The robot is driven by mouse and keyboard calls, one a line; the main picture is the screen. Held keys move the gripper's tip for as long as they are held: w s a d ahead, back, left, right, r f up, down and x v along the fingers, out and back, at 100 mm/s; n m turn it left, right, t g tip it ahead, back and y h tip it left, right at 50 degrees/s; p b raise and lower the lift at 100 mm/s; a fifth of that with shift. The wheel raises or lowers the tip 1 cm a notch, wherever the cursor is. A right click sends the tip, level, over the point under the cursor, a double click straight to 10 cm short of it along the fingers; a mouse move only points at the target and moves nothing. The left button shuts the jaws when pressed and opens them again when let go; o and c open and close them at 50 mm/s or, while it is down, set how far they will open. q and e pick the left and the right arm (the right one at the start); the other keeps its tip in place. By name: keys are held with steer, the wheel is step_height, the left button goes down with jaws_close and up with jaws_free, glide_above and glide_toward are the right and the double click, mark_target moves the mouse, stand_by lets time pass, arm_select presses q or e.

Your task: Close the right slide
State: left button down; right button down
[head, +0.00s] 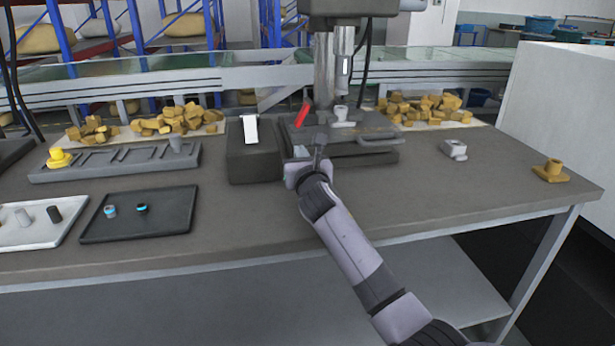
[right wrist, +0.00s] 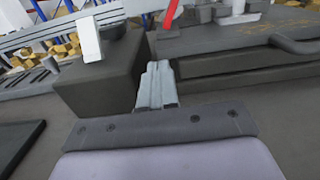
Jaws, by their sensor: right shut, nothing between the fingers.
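The grey machine base (head: 355,128) stands at the back middle of the table with an upright column, a red lever (head: 302,115) and a dark slab-like part with a bar handle (head: 378,142) at its right front. This part looks like the right slide; how far out it stands I cannot tell. In the right wrist view the handle (right wrist: 296,46) is at the right. My right gripper (head: 320,150) is shut and empty in front of the base, left of the handle. Its fingers (right wrist: 157,82) point between the dark box and the base. Contact cannot be told.
A dark box (head: 253,155) with a white lever stands just left of the base. A slotted grey rack (head: 115,162), a dark tray (head: 140,228) and a white tray (head: 40,235) lie left. A grey block (head: 453,150) and a yellow part (head: 551,171) stand right. The front right table is clear.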

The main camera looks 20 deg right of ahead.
steer(key=p+v, duration=0.1)
steer(key=v, duration=0.7)
steer(key=shift+f, duration=0.1)
steer(key=shift+s+a+p, duration=0.2)
steer(key=shift+s+p, duration=0.15)
steer(key=shift+s, duration=0.35)
